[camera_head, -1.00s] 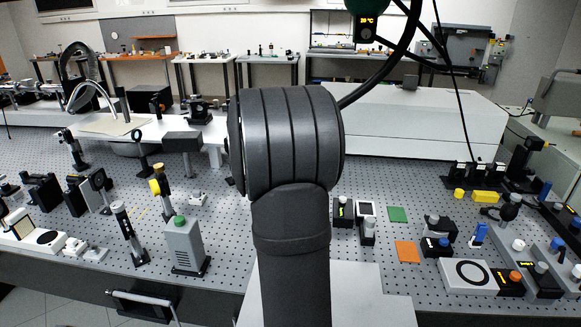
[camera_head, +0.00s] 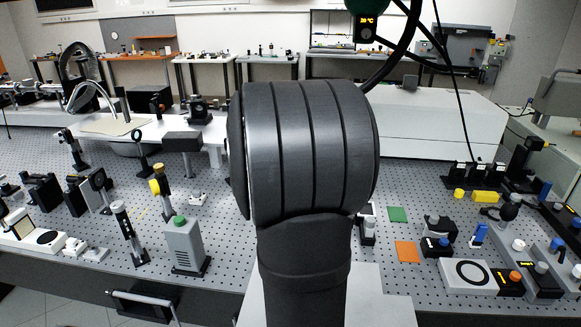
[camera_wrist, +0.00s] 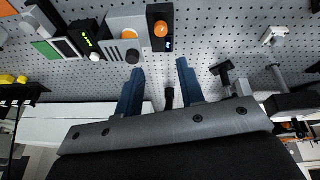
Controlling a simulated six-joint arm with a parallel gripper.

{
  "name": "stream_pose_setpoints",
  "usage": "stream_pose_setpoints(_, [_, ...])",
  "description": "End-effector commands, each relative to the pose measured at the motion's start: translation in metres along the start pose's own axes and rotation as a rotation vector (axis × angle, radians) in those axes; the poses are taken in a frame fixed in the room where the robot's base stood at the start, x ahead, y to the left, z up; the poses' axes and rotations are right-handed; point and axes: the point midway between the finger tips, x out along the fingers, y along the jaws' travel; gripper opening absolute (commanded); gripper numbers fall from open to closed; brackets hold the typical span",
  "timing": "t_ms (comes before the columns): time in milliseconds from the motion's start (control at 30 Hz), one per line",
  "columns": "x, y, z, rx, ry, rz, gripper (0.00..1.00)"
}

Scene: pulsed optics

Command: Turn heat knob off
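Beyond the fingertips, a black box with a blue display carries an orange knob (camera_wrist: 161,28). No label is readable, so I cannot tell which knob is for heat. The fingers appear apart from both units. In the head view my arm hides the gripper and this area.
A black box with a green display (camera_wrist: 88,35) and a green square (camera_wrist: 45,48) lie left of the knobs in the wrist view. A dark post (camera_wrist: 169,97) shows between the fingers. In the head view a grey box with a green button (camera_head: 183,245) stands left of my arm.

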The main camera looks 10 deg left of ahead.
Motion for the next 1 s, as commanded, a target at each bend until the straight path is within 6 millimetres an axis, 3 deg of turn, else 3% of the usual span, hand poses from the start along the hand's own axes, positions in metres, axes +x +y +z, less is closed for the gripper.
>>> stream_pose_setpoints(1000, [-0.003, 0.025, 0.003, -0.778, 0.058, -0.12, 0.35])
